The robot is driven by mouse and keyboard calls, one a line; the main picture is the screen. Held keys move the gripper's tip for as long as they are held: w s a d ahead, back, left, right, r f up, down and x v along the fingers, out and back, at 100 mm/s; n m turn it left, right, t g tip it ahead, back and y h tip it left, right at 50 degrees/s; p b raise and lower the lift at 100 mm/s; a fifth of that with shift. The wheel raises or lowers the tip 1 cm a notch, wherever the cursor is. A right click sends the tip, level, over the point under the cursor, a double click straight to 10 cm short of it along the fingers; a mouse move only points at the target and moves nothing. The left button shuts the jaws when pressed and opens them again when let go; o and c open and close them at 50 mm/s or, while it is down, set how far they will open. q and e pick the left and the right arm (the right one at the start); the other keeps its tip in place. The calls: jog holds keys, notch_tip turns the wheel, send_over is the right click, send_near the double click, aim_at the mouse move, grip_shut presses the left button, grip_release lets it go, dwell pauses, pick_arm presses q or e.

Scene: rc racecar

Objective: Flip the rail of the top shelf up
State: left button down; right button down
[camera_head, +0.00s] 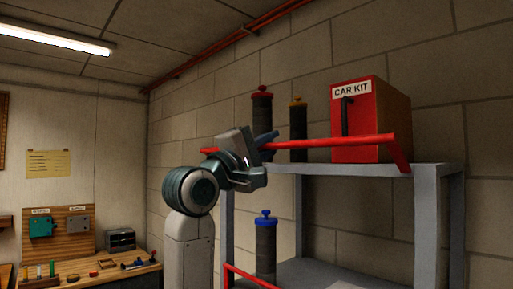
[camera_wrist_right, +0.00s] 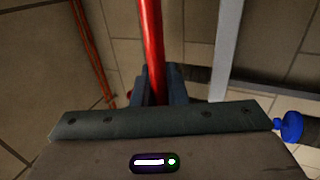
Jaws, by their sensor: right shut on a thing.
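The red rail of the top shelf (camera_head: 335,143) runs across the front of the grey shelf unit, a little above the level of the top board (camera_head: 365,169). Its right end arm slopes down to the shelf's front right corner. My right gripper (camera_head: 262,143) is shut on the rail near its left part. In the right wrist view, the rail (camera_wrist_right: 152,45) passes between the dark fingers (camera_wrist_right: 158,88), which partly hide it. My left gripper is out of view.
On the top shelf stand a red CAR KIT box (camera_head: 370,120), a red-capped dark cylinder (camera_head: 262,108) and an orange-capped one (camera_head: 298,125). A blue-capped cylinder (camera_head: 265,245) and another red rail (camera_head: 255,277) are lower. A workbench (camera_head: 90,275) stands at left.

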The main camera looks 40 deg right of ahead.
jog(key=d+r+y, duration=0.1)
jog(key=d+y+b, duration=0.1)
jog(key=d, duration=0.1)
jog(key=d+r+y, duration=0.1)
jog(key=d+y, duration=0.1)
jog(key=shift+w+r+g+b, duration=0.2)
jog(key=shift+r+g+b, duration=0.1)
jog(key=shift+r+b, duration=0.1)
jog(key=shift+f, duration=0.15)
dwell(1.1)
